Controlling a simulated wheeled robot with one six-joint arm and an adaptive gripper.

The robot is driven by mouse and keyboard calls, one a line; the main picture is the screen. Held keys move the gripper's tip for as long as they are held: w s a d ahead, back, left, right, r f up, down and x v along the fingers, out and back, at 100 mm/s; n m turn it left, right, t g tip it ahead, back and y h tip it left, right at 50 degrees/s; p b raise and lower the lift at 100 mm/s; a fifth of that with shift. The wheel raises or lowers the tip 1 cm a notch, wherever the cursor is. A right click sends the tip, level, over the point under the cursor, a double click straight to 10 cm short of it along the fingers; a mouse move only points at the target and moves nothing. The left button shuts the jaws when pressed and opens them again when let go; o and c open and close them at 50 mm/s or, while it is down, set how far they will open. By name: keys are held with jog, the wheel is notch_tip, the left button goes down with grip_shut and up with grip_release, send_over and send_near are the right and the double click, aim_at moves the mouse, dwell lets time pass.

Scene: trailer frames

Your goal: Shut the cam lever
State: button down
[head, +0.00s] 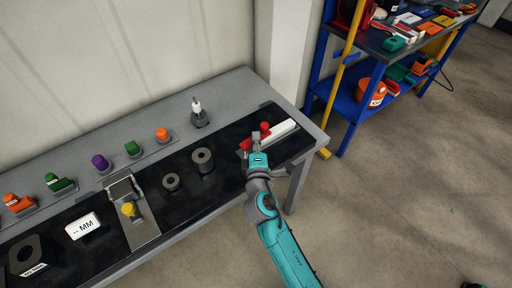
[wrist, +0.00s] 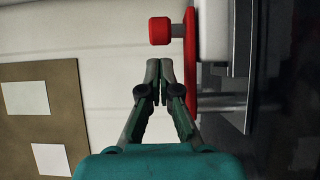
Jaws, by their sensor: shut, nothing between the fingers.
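The cam lever (wrist: 190,62) is red, with a round red knob (wrist: 160,31) sticking out to the left near its top in the wrist view. In the head view the knob (head: 265,126) shows just above my gripper, beside a white block (head: 285,130) at the bench's right end. My gripper (wrist: 160,66) is shut and empty. In the wrist view its tips are just below the knob and left of the lever arm; I cannot tell whether they touch. In the head view my gripper (head: 258,140) hides part of the lever.
The grey bench (head: 232,88) has a black mat with dark rings (head: 203,160), a clamp with a yellow knob (head: 129,209) and a white MM block (head: 83,226). Several coloured knobs stand along the back. A blue shelf (head: 347,108) stands right; the floor between is clear.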

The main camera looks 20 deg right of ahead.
jog(key=shift+x, duration=2.05)
jog(key=shift+s, duration=0.1)
jog(key=shift+s+d, duration=0.25)
jog(key=shift+d, duration=0.05)
